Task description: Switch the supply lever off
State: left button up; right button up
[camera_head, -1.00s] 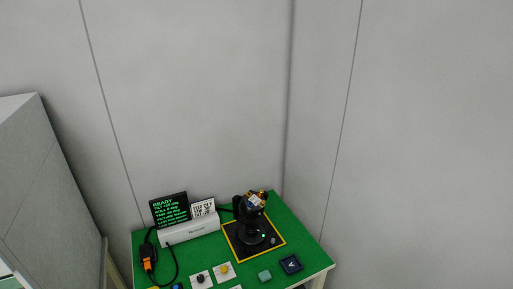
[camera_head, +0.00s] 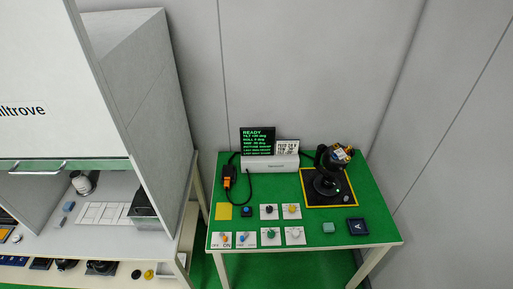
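Two small white lever plates sit at the front left corner of the green table (camera_head: 300,212). The left plate has an orange lever (camera_head: 224,239) and small lettering that seems to include "ON". The plate beside it has a blue lever (camera_head: 243,238) and lettering too small to read. I cannot tell from the lettering which one is the supply lever, nor clearly which way either lever points. A black screen (camera_head: 258,141) at the back of the table shows green text starting "READY". Neither of my grippers is in view.
White plates with green (camera_head: 270,235), white, black and yellow knobs sit near the levers. A grey cabinet with a shelf (camera_head: 85,235) stands left, separated by a narrow gap.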

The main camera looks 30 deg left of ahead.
aim_at(221, 234)
jog(key=u, duration=3.3)
jog(key=k, duration=0.75)
jog(key=z, duration=0.65)
jog(key=i, duration=0.4)
jog(key=u, duration=0.05)
